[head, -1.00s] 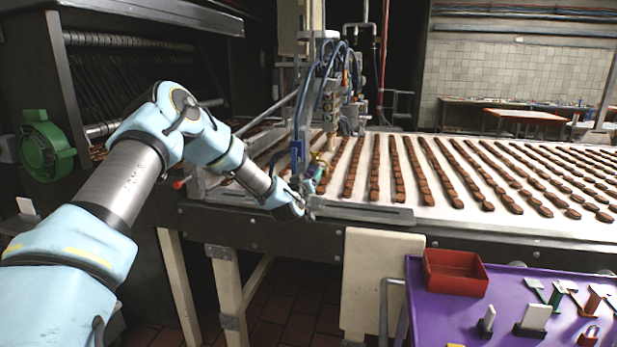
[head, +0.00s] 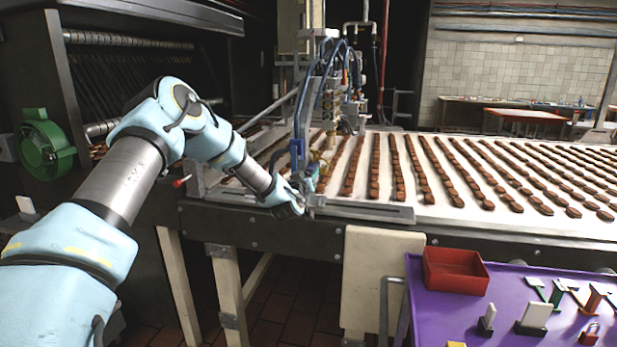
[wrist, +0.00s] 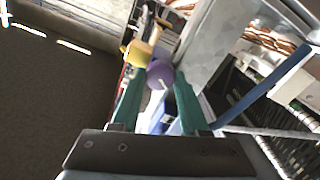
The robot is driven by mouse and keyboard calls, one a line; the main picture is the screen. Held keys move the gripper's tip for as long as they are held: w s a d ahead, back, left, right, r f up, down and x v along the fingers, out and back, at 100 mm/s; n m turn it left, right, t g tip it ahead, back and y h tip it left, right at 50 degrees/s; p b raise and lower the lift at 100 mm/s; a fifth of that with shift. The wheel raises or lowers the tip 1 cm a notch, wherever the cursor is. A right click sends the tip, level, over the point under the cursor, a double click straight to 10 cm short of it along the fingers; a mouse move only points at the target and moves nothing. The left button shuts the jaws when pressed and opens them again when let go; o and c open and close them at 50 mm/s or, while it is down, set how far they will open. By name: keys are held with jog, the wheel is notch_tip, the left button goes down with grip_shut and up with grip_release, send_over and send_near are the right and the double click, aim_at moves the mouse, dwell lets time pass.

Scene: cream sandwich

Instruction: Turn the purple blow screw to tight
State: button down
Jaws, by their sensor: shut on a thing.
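The purple blow screw (wrist: 160,73) is a round knob with a pale mark on it, seen between the tips of my gripper's green fingers in the wrist view. My gripper (wrist: 158,84) is shut on it. In the head view my gripper (head: 311,192) is at the near left edge of the conveyor, beside the blue-hosed machine. The purple screw is too small to make out in that view.
A yellow knob (wrist: 136,52) sits just left of the purple screw. A grey metal plate (wrist: 210,45) stands close to the right finger. The conveyor (head: 440,205) carries rows of brown biscuits. A purple table (head: 455,318) with a red bin (head: 455,271) is at the lower right.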

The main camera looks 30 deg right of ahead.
jog(key=shift+s+f+m+b, duration=0.1)
jog(key=shift+f+m+b, duration=0.05)
jog(key=shift+m+b, duration=7.55)
jog(key=shift+f+m+b, duration=0.15)
jog(key=shift+m+b, duration=6.25)
jog(key=shift+b, duration=2.6)
jog(key=shift+r+m, duration=0.1)
jog(key=shift+m, duration=0.2)
jog(key=shift+c, duration=2.1)
grip_release()
jog(key=shift+d, duration=0.1)
